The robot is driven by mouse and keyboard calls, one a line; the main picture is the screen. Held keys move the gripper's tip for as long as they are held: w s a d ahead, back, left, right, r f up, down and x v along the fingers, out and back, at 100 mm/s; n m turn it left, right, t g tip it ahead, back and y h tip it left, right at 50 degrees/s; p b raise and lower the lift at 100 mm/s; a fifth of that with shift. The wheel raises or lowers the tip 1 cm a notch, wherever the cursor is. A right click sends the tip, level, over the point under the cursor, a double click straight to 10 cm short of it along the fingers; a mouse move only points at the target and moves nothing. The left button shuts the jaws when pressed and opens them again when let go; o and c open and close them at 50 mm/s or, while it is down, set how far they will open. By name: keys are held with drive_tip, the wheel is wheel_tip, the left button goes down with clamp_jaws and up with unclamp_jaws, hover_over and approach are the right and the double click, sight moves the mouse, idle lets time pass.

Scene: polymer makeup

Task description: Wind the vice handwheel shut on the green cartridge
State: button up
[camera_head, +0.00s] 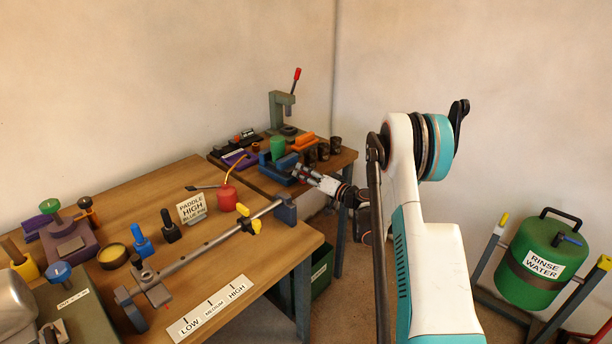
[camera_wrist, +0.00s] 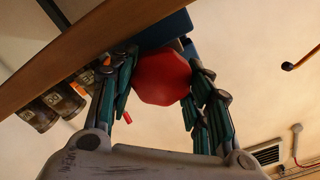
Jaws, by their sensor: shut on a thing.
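The blue vice (camera_head: 277,172) stands near the front edge of the far table, and its blue body also shows behind the handwheel in the wrist view (camera_wrist: 165,28). The green cartridge (camera_head: 277,147) stands upright at the vice; I cannot tell whether the jaws touch it. My gripper (camera_head: 303,173) is at the front end of the vice. In the wrist view, my gripper (camera_wrist: 163,75) is shut on the red, many-sided handwheel (camera_wrist: 160,78), with fingers on both its sides. The cartridge is not visible in the wrist view.
Several dark cans (camera_head: 335,145) stand right of the vice, near orange blocks (camera_head: 302,142). A grey press (camera_head: 282,110) with a red-tipped lever stands behind. The near table (camera_head: 150,195) holds a red oil can (camera_head: 227,197) and a long rod. A green rinse water drum (camera_head: 545,262) stands at right.

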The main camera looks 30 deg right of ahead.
drive_tip(key=shift+m, duration=0.4)
drive_tip(key=o, duration=1)
drive_tip(key=shift+o, duration=0.2)
drive_tip(key=v, duration=0.8)
